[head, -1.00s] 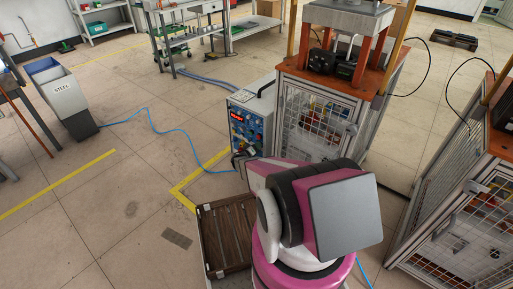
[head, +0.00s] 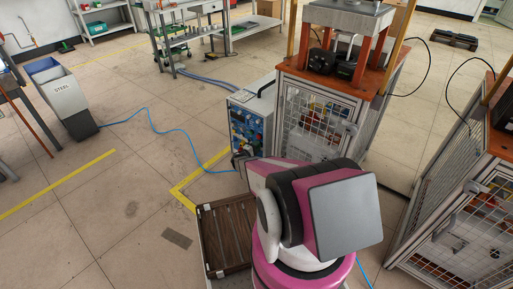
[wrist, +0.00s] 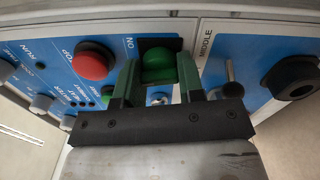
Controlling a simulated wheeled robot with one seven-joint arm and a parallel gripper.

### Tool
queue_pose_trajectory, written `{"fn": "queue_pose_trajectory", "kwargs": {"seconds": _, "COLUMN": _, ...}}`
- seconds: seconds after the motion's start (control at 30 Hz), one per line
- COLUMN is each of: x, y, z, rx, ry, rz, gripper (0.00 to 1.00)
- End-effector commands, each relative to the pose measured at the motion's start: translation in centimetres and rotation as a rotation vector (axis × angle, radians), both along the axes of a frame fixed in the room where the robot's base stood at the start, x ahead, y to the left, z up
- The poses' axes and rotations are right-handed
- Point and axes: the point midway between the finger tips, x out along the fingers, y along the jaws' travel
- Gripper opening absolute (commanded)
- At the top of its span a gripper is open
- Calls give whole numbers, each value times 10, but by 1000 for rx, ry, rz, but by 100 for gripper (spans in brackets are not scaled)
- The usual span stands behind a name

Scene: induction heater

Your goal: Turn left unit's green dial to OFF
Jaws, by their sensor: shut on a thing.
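The green dial (wrist: 158,66) sits on the blue panel of the left unit (wrist: 50,45), with a dark plate behind it and an ON mark beside it. My gripper (wrist: 159,78) is shut on the green dial, one green finger on each side. Part of the dial is hidden by the fingers. The dial's pointer and an OFF mark cannot be made out. In the head view, the blue control panel (head: 247,130) stands beside the press cage, and my arm hides its lower part.
A red stop button (wrist: 92,60) is close to the left finger. A panel marked MIDDLE (wrist: 225,55) adjoins on the right, with a small lever (wrist: 230,75) and a black knob (wrist: 292,77). The press cage (head: 320,120) stands just right of the blue panel.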

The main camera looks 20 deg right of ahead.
Motion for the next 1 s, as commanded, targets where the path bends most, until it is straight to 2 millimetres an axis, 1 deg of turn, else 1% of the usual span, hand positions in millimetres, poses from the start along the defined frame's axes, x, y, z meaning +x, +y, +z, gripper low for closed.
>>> {"fn": "queue_pose_trajectory", "kwargs": {"seconds": 0.2, "x": 0, "y": 1, "z": -1, "rx": -111, "ry": 170, "rz": 1, "gripper": 12}}
{"fn": "queue_pose_trajectory", "kwargs": {"seconds": 0.5, "x": -1, "y": 1, "z": -1, "rx": -244, "ry": 370, "rz": 1, "gripper": 12}}
{"fn": "queue_pose_trajectory", "kwargs": {"seconds": 0.73, "x": -1, "y": 1, "z": -1, "rx": -309, "ry": 468, "rz": 2, "gripper": 12}}
{"fn": "queue_pose_trajectory", "kwargs": {"seconds": 1.0, "x": -1, "y": 1, "z": -1, "rx": -342, "ry": 519, "rz": 2, "gripper": 12}}
